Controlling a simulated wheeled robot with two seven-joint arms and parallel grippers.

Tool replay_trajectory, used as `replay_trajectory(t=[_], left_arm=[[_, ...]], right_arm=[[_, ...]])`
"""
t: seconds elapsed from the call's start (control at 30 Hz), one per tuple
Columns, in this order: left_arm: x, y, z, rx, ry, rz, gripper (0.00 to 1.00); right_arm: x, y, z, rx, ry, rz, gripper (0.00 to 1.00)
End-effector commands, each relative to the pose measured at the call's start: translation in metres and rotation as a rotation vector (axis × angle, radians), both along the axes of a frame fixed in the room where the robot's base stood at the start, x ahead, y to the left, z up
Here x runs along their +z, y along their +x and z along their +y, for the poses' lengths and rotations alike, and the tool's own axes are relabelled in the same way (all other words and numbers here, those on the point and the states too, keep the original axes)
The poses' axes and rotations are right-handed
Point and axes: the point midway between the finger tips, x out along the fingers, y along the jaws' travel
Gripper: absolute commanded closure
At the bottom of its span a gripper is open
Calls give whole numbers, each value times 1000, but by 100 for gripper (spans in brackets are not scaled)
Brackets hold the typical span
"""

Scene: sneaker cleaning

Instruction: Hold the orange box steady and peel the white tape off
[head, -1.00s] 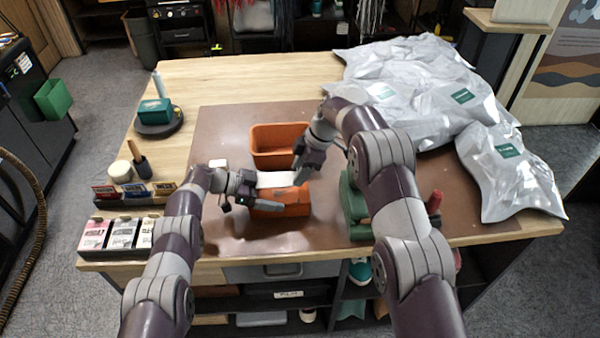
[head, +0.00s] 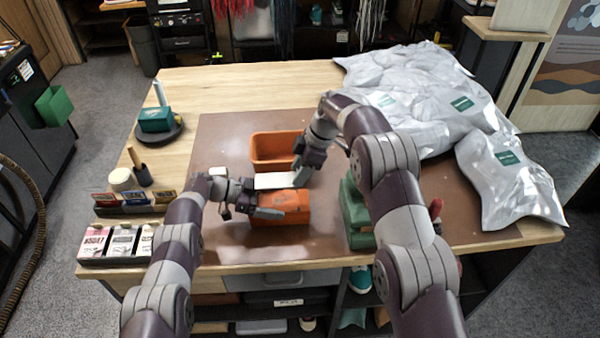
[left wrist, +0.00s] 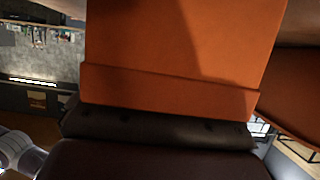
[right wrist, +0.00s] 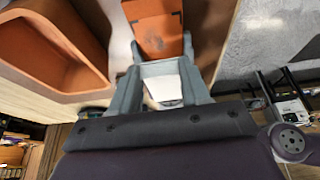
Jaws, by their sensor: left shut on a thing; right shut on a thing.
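The closed orange box (head: 290,216) is at the middle front of the brown mat. My left gripper (head: 262,199) is shut on it from the left; the box fills much of the left wrist view (left wrist: 180,50). A flat white strip of tape (head: 277,181) shows at the box's far upper side. My right gripper (head: 300,174) is at the strip's right end. In the right wrist view, the white tape (right wrist: 165,88) lies between its fingers, with the orange box (right wrist: 157,28) beyond. The exact contact at the fingertips is hard to see.
An open orange tray (head: 262,163) stands just behind the box. A green object (head: 355,208) is right of it, partly behind my right arm. Silver bags (head: 500,165) cover the right side. Small boxes (head: 122,243) line the left edge. The brown mat (head: 225,140) is clear at back left.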

Motion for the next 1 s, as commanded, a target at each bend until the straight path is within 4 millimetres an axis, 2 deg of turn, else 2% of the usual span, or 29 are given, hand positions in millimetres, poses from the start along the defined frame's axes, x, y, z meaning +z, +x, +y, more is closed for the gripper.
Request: replay_trajectory(t=[0.23, 0.47, 0.5, 0.77, 0.87, 1.0], left_arm=[[0, 0, 0, 0, 0, 0, 45], [0, 0, 0, 0, 0, 0, 45], [0, 0, 0, 0, 0, 0, 0], [1, 1, 3, 1, 0, 0, 0], [7, 1, 17, 3, 1, -1, 0], [21, 1, 51, 4, 0, -3, 0]], right_arm=[[26, 0, 0, 0, 0, -1, 81], [28, 0, 0, 0, 0, 0, 81], [28, 0, 0, 0, 0, 0, 81], [28, 0, 0, 0, 0, 0, 81], [28, 0, 0, 0, 0, 0, 81], [28, 0, 0, 0, 0, 0, 81]])
